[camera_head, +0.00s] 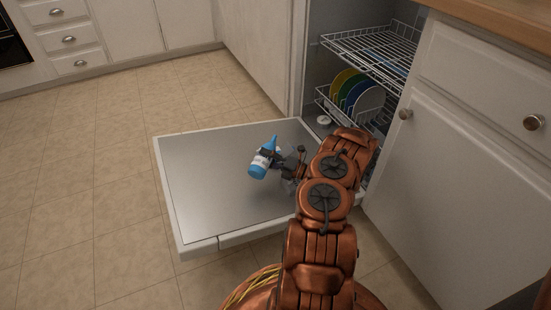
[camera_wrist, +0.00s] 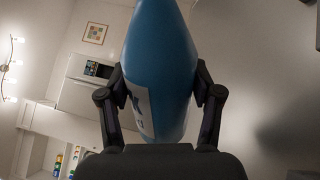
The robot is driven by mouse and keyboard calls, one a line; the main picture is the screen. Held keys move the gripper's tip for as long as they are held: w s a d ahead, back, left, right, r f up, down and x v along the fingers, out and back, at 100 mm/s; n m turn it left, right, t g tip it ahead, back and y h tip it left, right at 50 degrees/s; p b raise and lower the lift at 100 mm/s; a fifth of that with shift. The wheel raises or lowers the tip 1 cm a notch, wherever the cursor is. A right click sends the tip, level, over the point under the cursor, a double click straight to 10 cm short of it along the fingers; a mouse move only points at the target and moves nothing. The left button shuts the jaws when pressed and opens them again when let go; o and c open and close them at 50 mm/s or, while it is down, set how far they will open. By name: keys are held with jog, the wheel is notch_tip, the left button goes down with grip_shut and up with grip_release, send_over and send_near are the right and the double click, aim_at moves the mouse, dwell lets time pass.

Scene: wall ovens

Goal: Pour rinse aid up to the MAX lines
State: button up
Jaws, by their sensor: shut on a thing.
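A blue bottle (camera_head: 259,164) with a white label and a pointed blue top is in my gripper (camera_head: 280,158). It is held above the open dishwasher door (camera_head: 205,205), its top up and tilted slightly right. In the wrist view the blue bottle (camera_wrist: 160,70) fills the middle, with a dark finger of my gripper (camera_wrist: 160,95) against each side. The dishwasher door lies flat, its metal inner face up. I cannot make out a rinse aid opening or MAX lines on it.
Inside the dishwasher are white wire racks (camera_head: 365,48), with yellow, green, blue and white plates (camera_head: 368,103) in the lower one. A cabinet (camera_head: 455,150) with round knobs stands close on the right. The tiled floor (camera_head: 90,150) at left is clear.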

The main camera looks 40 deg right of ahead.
dwell(0.8)
jog(key=shift+f+n+b, duration=0.2)
jog(key=shift+n+b, duration=0.2)
jog(key=shift+n, duration=0.1)
jog(key=shift+w+d+r+n+y, duration=0.1)
jog(key=shift+n+y, duration=0.05)
jog(key=shift+n, duration=0.25)
jog(key=shift+w+r+n+y, duration=0.1)
jog(key=shift+n+y, duration=0.05)
jog(key=shift+n, duration=0.25)
jog(key=shift+s+d+n+g, duration=0.1)
jog(key=shift+d+n+g, duration=0.05)
jog(key=shift+n+g, duration=0.2)
jog(key=shift+d+n, duration=0.1)
jog(key=shift+n, duration=0.25)
